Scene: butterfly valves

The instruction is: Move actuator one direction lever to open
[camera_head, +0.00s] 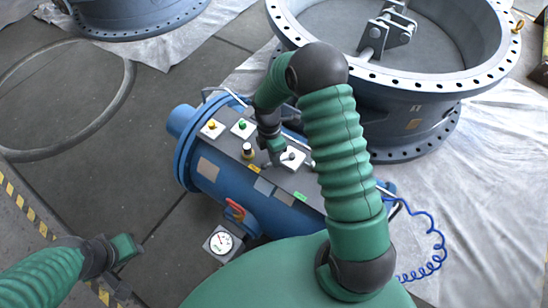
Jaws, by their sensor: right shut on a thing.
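A blue cylindrical actuator (212,178) lies on the floor in the middle of the head view, with a grey control panel on top. My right arm reaches over it from the front. My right gripper (276,158) points down at the panel and is shut on a small lever beside a white plate with a dark knob (291,155). The gripper hides most of the lever, so its exact position cannot be told. My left gripper (129,248) is at the lower left, well away from the actuator. Its finger gap cannot be made out.
A red handle (235,210) and gauge (222,242) sit in front. A large valve ring (415,112) stands behind right.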

